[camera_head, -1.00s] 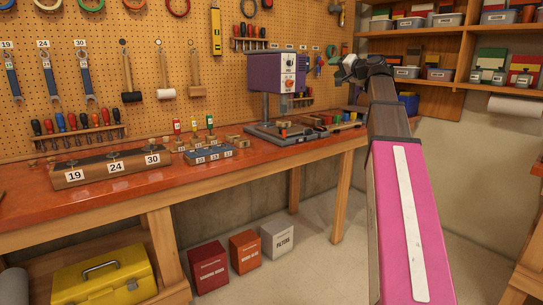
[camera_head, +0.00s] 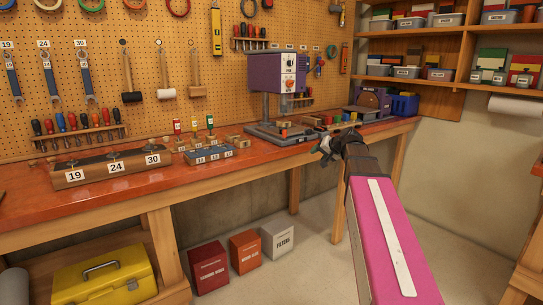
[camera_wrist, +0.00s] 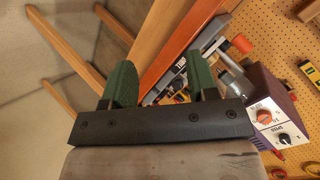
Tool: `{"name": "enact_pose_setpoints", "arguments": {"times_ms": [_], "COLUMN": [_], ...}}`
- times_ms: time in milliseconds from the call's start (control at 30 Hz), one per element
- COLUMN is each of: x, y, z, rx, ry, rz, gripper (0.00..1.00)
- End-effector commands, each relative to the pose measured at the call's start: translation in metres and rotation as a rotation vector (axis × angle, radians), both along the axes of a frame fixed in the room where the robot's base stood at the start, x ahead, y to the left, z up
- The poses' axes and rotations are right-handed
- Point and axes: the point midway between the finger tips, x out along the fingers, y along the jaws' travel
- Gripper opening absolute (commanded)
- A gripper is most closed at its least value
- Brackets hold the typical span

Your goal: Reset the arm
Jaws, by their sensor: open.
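My gripper (camera_head: 325,147) is at the end of my pink arm in the head view, in front of the right part of the workbench's front edge. In the wrist view its two green fingers (camera_wrist: 162,84) stand apart with nothing between them, so it is open and empty. Past the fingers, the wrist view shows the bench's orange edge and wooden legs.
The orange workbench (camera_head: 110,192) carries a purple drill press (camera_head: 278,75), a numbered wooden block (camera_head: 95,172) and a purple machine (camera_head: 372,102) beside a blue bin (camera_head: 404,104). A yellow toolbox (camera_head: 105,277) and several boxes sit below. Floor right of the bench is clear.

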Motion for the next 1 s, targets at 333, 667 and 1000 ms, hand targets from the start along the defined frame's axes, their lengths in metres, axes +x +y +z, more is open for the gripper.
{"name": "enact_pose_setpoints", "arguments": {"times_ms": [333, 667, 1000], "x": [-0.079, -0.176, -0.253], "y": [0.018, 0.021, 0.014], "z": [-0.166, -0.288, -0.353], "rx": [-0.231, -0.464, -0.646], "ry": [0.268, 0.509, 0.671], "rz": [0.056, 0.130, 0.194], "gripper": [0.53, 0.53, 0.53]}}
